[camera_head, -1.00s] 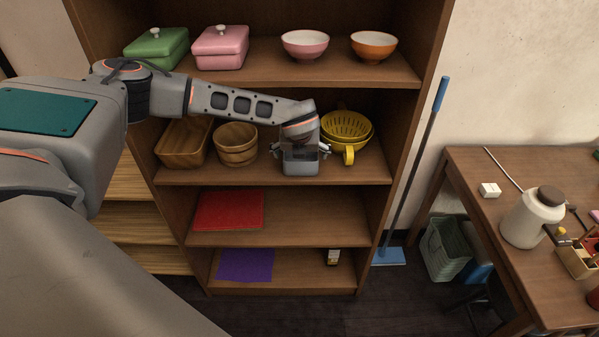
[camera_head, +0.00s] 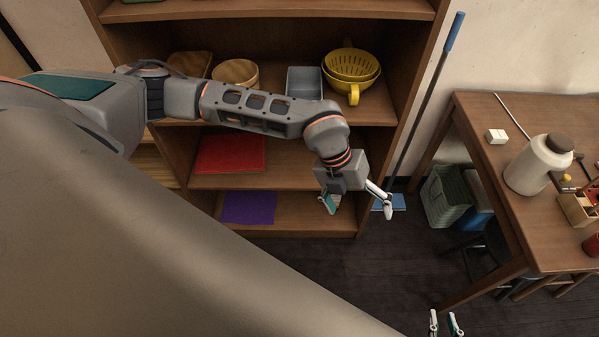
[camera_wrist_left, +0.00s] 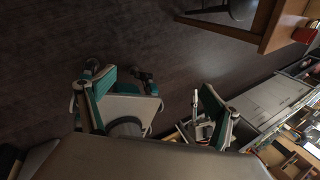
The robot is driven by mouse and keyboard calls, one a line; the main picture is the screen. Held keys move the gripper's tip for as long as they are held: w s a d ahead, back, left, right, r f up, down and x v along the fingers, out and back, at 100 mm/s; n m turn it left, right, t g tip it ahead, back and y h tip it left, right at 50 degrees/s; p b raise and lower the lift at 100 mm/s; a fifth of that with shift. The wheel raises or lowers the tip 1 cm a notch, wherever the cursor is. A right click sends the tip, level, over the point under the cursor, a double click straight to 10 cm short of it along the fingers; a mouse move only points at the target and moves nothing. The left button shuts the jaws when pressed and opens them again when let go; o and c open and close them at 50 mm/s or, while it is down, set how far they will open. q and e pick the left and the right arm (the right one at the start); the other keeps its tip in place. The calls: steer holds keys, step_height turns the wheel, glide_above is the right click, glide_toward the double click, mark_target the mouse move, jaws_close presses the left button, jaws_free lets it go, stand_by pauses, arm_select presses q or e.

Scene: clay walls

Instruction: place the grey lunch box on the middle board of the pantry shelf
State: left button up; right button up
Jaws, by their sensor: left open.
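The grey lunch box (camera_head: 304,83), open-topped, stands on a board of the pantry shelf (camera_head: 398,62), between a round wooden bowl and a yellow colander. It is the board above the one with the red sheet. My left gripper (camera_head: 358,207) is open and empty, below and in front of the box, clear of the shelf. Its spread fingers also show in the left wrist view (camera_wrist_left: 152,105) with nothing held between them. My right gripper (camera_head: 446,323) shows only its fingertips at the bottom edge, apart with nothing between them.
The yellow colander (camera_head: 352,66) sits right of the box and the wooden bowl (camera_head: 237,73) left. Lower boards hold a red sheet (camera_head: 230,154) and a purple sheet (camera_head: 249,207). A blue-handled broom (camera_head: 428,105) leans beside the shelf. A table (camera_head: 515,210) stands at right.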

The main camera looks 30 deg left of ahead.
arm_select(q)
steer(key=s+d+r+g+h, duration=0.1)
steer(key=s+d+r+h, duration=0.35)
steer(key=d, duration=0.35)
steer(key=s+d+r+g+h, duration=0.25)
steer(key=s+d+h, duration=0.2)
steer(key=d, duration=0.35)
step_height(320, 180, up, 9)
steer(key=w+d+n+t+h, duration=0.2)
steer(key=d+n+t+h, duration=0.1)
steer(key=n+t+h, duration=0.25)
steer(key=w+a+f+n+t+y, duration=0.6)
steer(key=w+a+n+t+y, duration=0.25)
steer(key=a+n+t, duration=0.55)
steer(key=s+a+f+n+g+y, duration=0.3)
steer(key=a+f, duration=0.5)
steer(key=f, duration=0.3)
steer(key=s+a+f+n+g+y, duration=0.2)
steer(key=s+a+f+n+y, duration=0.3)
steer(key=f, duration=0.7)
steer(key=s+a+n, duration=0.2)
steer(key=s, duration=0.1)
steer(key=shift+a+f+g, duration=0.2)
steer(key=shift+a+g, duration=0.15)
steer(key=shift+g, duration=0.05)
